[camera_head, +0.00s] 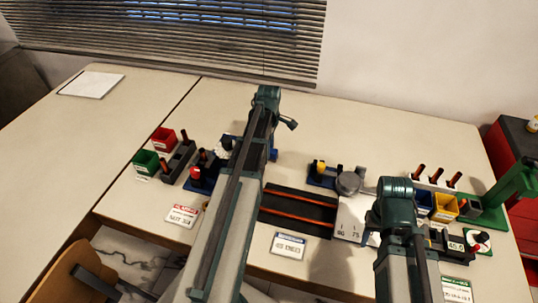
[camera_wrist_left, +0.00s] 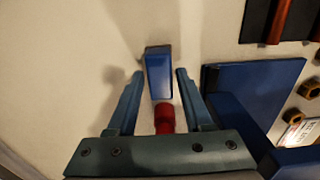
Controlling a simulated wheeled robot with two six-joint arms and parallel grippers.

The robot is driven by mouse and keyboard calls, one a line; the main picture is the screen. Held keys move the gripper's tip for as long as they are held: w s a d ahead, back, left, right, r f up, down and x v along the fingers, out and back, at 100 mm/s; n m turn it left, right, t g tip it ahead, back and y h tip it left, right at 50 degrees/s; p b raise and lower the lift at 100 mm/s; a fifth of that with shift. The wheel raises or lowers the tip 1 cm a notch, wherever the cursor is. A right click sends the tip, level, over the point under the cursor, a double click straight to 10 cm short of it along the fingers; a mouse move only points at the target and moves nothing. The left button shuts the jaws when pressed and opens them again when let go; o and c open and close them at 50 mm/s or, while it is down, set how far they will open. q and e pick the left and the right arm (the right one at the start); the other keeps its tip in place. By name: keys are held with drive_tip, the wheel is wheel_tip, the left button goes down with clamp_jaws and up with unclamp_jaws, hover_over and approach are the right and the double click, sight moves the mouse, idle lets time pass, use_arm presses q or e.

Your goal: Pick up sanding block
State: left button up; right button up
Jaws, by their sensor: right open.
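In the left wrist view a blue block (camera_wrist_left: 159,74) with a dark end, which looks like the sanding block, lies between the fingertips of my left gripper (camera_wrist_left: 158,78). Gaps show on both sides, so the fingers are open and not clamped on it. A red round piece (camera_wrist_left: 164,117) sits at the block's near end; I cannot tell if it is joined to it. In the head view my left arm hides its fingers; a bit of blue (camera_head: 274,154) shows beside it. My right gripper (camera_head: 397,190) is open over the right side of the table, its fingers mostly hidden by its wrist.
A blue plate (camera_wrist_left: 255,90) lies right of the left gripper. Red and green bins (camera_head: 163,138) stand left on the table. A dark railed tray (camera_head: 300,212) lies between my arms.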

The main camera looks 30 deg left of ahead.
use_arm(q)
clamp_jaws()
use_arm(e)
drive_tip(key=shift+r, duration=0.1)
